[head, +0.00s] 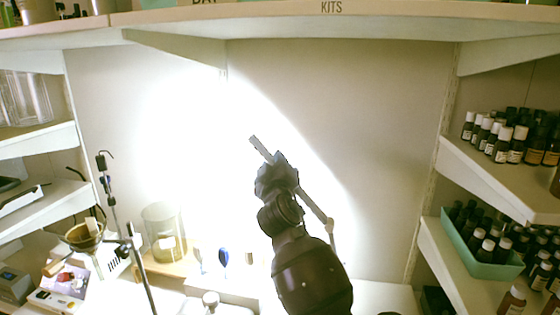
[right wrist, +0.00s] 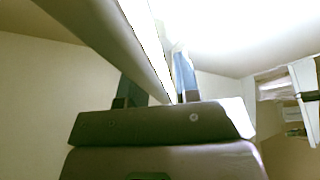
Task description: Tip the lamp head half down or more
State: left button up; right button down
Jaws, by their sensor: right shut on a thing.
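The lamp head (head: 316,208) is a slim grey bar in the middle of the head view. It slants from a raised upper-left end down to a pale joint (head: 331,227) at the lower right. My right gripper (head: 275,165) is shut around the bar, and its dark body hides the bar's middle. In the right wrist view the bar (right wrist: 130,45) runs between the fingers (right wrist: 158,82), with a bright white lit face on its right side. A strong glow falls on the back wall at upper left. Most of the lamp's stand is hidden. My left gripper is out of view.
Shelves with dark, white-capped bottles (head: 503,140) and a green tray (head: 490,262) of bottles stand at the right. A glass jar (head: 163,232), a metal stand (head: 142,268) and a funnel-like cup (head: 84,237) are at left. A shelf edge (head: 400,17) crosses the top. The wall behind is clear.

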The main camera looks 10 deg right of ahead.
jog(key=shift+f, duration=0.1)
jog(key=c, duration=1.2)
grip_release()
jog(key=shift+o, duration=0.2)
jog(key=shift+d, duration=0.1)
jog(key=shift+s, duration=0.25)
jog(key=b+v, duration=0.1)
jog(key=v, duration=0.9)
jog(key=shift+s, duration=0.2)
